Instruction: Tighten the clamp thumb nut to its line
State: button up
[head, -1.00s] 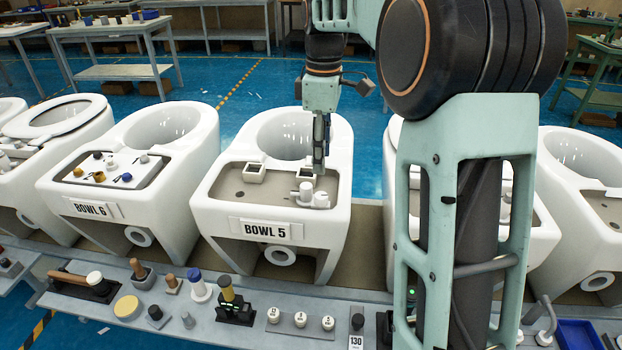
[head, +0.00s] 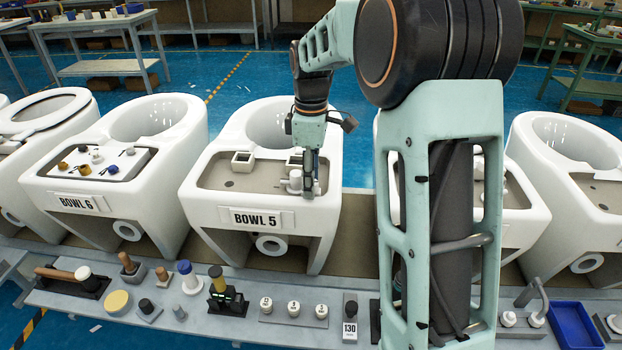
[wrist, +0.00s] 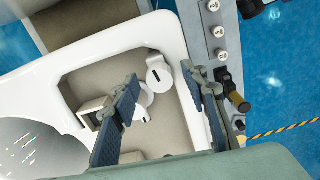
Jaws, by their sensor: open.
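BOWL 5 (head: 216,200) is a white toilet bowl with a recessed grey deck. White round fittings (head: 294,181) stand at the right of this deck, partly covered by my gripper (head: 309,187). In the wrist view, a white round cap with a dark line (wrist: 159,76) and another white part with a dark mark (wrist: 141,116) sit close together. I cannot tell which of them is the clamp thumb nut. My gripper (wrist: 167,108) is open there, one finger crossing beside the white parts, the other over the bowl's rim. Nothing is held between the fingers.
Two small square sockets stand on the deck, one showing clearly (head: 243,161). BOWL 6 (head: 80,203) is to the left. A grey bench (head: 160,328) with several knobs and tools runs along the front. A blue tray (head: 574,326) is at the right.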

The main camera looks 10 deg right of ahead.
jog(key=shift+c, duration=0.7)
grip_shut()
jog(key=shift+m, duration=0.3)
jog(key=m+p, duration=0.2)
jog(key=m, duration=0.1)
jog(key=shift+r, duration=0.15)
jog(key=m+p, duration=0.2)
jog(key=m, duration=0.3)
jog(key=shift+m, duration=0.4)
jog(key=m+p, duration=0.1)
jog(key=m, duration=0.4)
jog(key=shift+p, duration=0.3)
jog(key=shift+m+p, duration=0.55)
jog(key=shift+m, duration=1.95)
jog(key=shift+w, duration=0.1)
